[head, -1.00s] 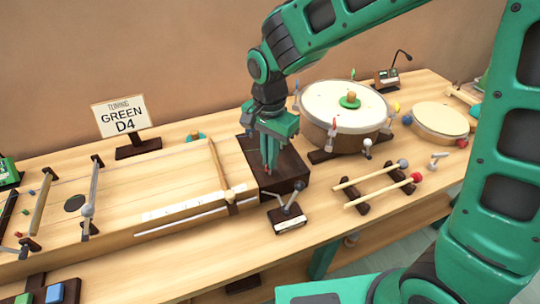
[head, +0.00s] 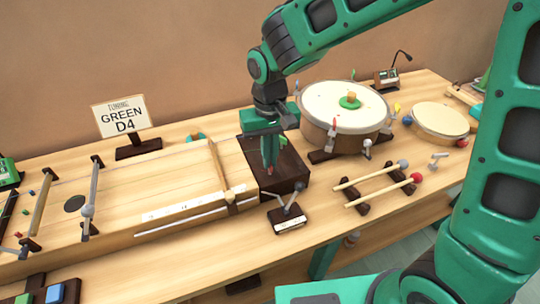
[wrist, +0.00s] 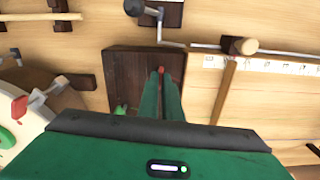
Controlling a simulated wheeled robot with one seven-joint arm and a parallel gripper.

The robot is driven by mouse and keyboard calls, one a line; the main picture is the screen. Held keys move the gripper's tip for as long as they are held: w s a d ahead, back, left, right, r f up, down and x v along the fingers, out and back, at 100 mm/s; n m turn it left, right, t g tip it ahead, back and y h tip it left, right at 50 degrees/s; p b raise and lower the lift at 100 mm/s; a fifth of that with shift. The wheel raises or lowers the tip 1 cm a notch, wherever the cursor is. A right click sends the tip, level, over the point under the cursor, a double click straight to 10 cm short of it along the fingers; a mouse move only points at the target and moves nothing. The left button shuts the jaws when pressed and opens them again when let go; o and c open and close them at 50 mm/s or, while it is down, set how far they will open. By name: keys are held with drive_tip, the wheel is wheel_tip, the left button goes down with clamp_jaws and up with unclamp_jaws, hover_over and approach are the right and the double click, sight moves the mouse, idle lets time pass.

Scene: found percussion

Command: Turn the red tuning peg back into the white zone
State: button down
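The red tuning peg (head: 270,171) stands on the dark wooden block (head: 293,171) at the right end of the long stringed board. Only a small part of it shows; in the wrist view its red top (wrist: 161,70) is between my fingertips. My gripper (head: 270,160) points down over the block, its fingers close together on the peg. A green peg (head: 284,140) stands on the same block, behind my gripper; it also shows in the wrist view (wrist: 120,110). I cannot make out a white zone around the red peg.
The drum (head: 343,104) with coloured pegs stands to the right of the block. A small lever on a dark base (head: 287,218) is close in front. Two mallets (head: 380,181) lie on a rack at right. The "GREEN D4" sign (head: 124,118) stands at back left.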

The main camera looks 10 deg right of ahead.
drive_tip(key=n, duration=0.4)
drive_tip(key=shift+w+r, duration=0.1)
drive_tip(key=shift+w, duration=0.2)
drive_tip(key=n, duration=0.5)
drive_tip(key=shift+n, duration=0.4)
drive_tip(key=n, duration=0.4)
drive_tip(key=shift+d+n, duration=0.1)
drive_tip(key=shift+n, duration=0.2)
drive_tip(key=n, duration=0.4)
drive_tip(key=shift+n, duration=0.3)
drive_tip(key=n, duration=1)
drive_tip(key=shift+n, duration=0.4)
drive_tip(key=n, duration=0.4)
drive_tip(key=shift+n, duration=1.9)
drive_tip(key=shift+s, duration=0.1)
